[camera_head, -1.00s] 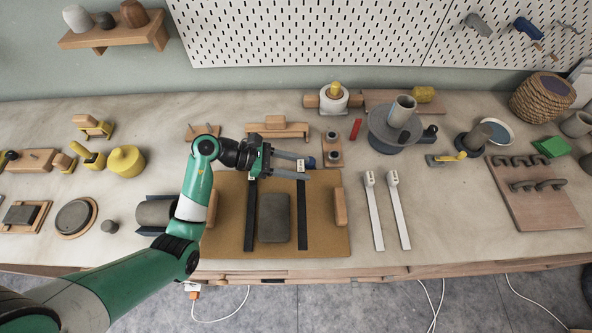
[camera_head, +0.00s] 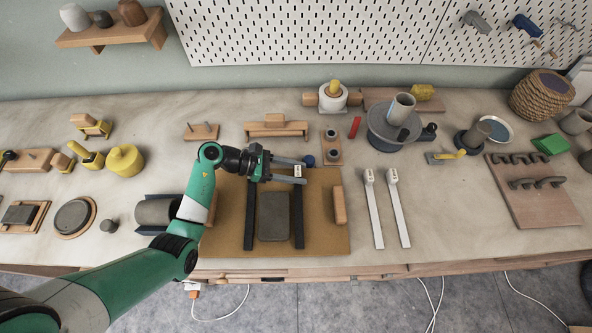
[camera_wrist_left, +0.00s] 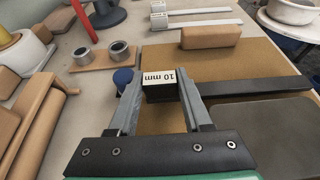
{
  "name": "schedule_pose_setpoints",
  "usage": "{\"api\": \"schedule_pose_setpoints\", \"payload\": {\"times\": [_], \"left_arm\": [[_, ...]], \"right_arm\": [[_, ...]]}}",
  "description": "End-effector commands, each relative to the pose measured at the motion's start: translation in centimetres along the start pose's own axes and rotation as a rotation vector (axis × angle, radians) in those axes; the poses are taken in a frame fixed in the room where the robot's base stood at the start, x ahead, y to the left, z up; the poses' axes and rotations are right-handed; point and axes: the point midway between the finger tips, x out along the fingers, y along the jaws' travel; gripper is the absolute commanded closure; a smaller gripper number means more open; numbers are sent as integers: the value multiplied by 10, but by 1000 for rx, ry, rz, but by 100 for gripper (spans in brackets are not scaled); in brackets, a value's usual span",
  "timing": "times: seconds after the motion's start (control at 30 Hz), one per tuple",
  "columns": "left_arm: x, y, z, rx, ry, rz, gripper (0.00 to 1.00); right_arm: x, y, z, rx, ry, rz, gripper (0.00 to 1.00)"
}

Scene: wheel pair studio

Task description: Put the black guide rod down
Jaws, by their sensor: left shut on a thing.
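My left gripper (camera_head: 303,173) is shut on the far end of a black guide rod (camera_head: 298,218), at its white label. In the left wrist view the label reads 10 mm upside down between the fingertips (camera_wrist_left: 160,86), and the rod (camera_wrist_left: 262,86) runs right from there. The rod lies along the right side of a grey clay slab (camera_head: 273,216), very close to it. I cannot tell whether it touches the slab or rests fully on the brown board (camera_head: 322,240). A second black rod (camera_head: 249,218) lies along the slab's left side. My right gripper is not in view.
A wooden block (camera_head: 339,205) stands at the board's right edge. Two white label-ended strips (camera_head: 374,210) lie farther right. A blue knob (camera_head: 309,160) and a wooden holder with grey rings (camera_head: 331,148) are just beyond the fingertips. Bare table lies right of the strips.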

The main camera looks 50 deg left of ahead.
Motion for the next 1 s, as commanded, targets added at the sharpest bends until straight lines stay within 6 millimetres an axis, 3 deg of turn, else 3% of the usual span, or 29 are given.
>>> {"api": "schedule_pose_setpoints", "payload": {"times": [0.2, 0.23, 0.4, 0.67, 0.83, 1.0], "left_arm": [[2, 0, -4, 0, 0, 0, 100], [2, 0, -4, 0, 1, 0, 47], [2, 0, -4, -1, 1, 0, 21], [1, 0, -4, -1, 1, 0, 21], [-6, 0, 14, -1, 1, 0, 21], [-47, 2, 12, -3, 0, 6, 21]], "right_arm": [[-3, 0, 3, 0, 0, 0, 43], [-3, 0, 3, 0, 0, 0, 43], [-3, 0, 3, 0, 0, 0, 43], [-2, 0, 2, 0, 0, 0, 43], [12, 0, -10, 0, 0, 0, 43], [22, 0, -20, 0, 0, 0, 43]]}}
